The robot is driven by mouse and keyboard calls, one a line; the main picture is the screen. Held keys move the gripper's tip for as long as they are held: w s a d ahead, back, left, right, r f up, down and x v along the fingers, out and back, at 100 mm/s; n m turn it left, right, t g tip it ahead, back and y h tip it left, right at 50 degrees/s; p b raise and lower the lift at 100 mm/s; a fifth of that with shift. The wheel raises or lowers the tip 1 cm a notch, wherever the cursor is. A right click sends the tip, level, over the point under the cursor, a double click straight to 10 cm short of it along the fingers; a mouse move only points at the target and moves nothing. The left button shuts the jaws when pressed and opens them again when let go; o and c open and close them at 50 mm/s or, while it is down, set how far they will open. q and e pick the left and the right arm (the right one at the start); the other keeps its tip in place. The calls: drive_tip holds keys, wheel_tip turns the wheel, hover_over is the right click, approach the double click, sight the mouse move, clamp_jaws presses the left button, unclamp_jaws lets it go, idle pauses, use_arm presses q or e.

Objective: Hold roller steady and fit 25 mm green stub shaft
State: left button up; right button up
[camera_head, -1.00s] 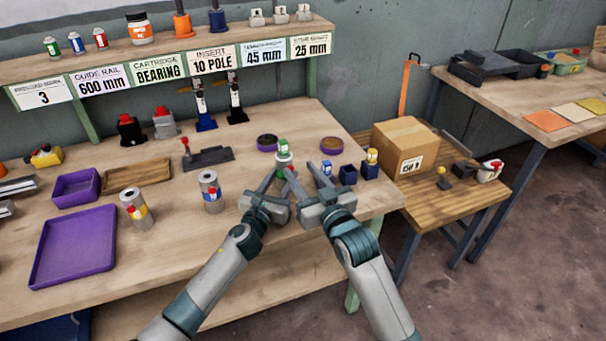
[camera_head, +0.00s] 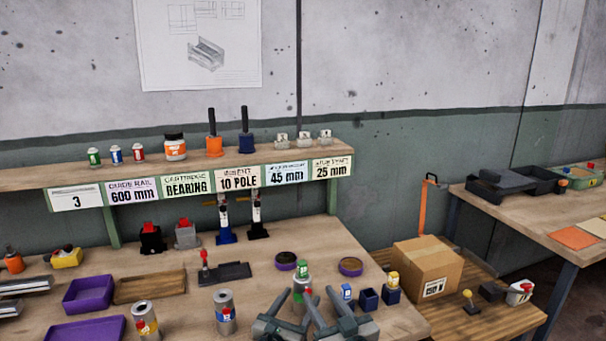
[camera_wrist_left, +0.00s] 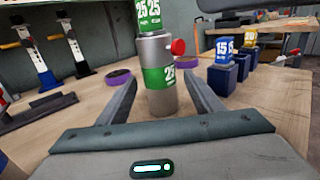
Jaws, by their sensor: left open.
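The grey roller (camera_wrist_left: 157,75) stands upright on the bench with a green band marked 25 and a red knob at its side. A green stub shaft (camera_wrist_left: 149,15) marked 25 sits on its top, cut by the picture edge; the stub also shows in the head view (camera_head: 302,268). My left gripper (camera_wrist_left: 160,92) is open, one finger on each side of the roller, with gaps visible. In the head view it (camera_head: 291,305) is low in the picture. My right gripper (camera_head: 325,304) is beside it to the right, fingers apart and empty.
Blue holders with blue (camera_head: 346,291) and yellow (camera_head: 392,279) stubs stand just right of the grippers. Purple-rimmed rings (camera_head: 350,267) lie behind. Two grey rollers (camera_head: 224,311) stand to the left. A labelled shelf (camera_head: 240,158) spans the back; a cardboard box (camera_head: 427,266) sits right.

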use_arm(q)
drive_tip(key=v, duration=1.1)
drive_tip(key=shift+s+a, duration=0.15)
drive_tip(key=shift+s, duration=0.15)
drive_tip(key=shift+s, duration=0.15)
